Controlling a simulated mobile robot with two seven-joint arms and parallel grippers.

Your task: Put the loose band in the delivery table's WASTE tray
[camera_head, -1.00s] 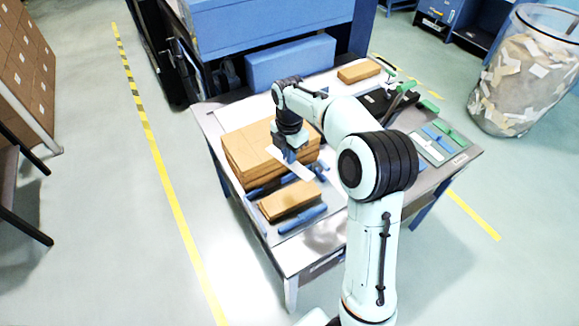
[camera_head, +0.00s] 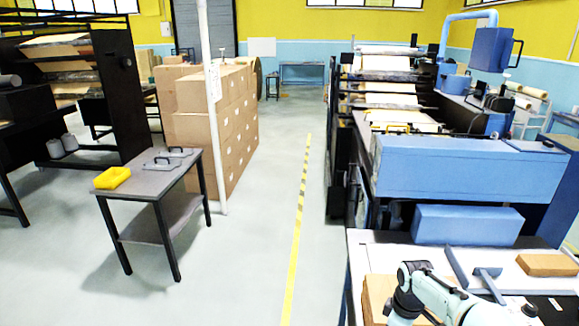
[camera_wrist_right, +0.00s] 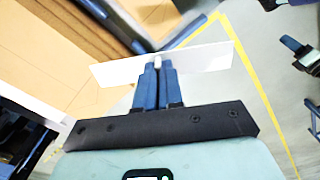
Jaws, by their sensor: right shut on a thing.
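A white strip that looks like the loose band (camera_wrist_right: 205,58) is pinched in my right gripper (camera_wrist_right: 158,66) in the right wrist view. It sticks out on both sides of the blue fingers. In the head view my right arm shows at the bottom right, but its fingers and the band are out of frame. A yellow tray (camera_head: 112,178) lies on a grey-topped side table (camera_head: 140,192) at the left. No WASTE label is readable. My left gripper is not in view.
Grey handled tools (camera_head: 165,161) lie on the side table. Stacked cartons (camera_head: 210,130) and a white post (camera_head: 212,110) stand behind it. The blue machine (camera_head: 460,170) and a worktable with brown stacks (camera_head: 378,295) are at the right. The floor between is clear.

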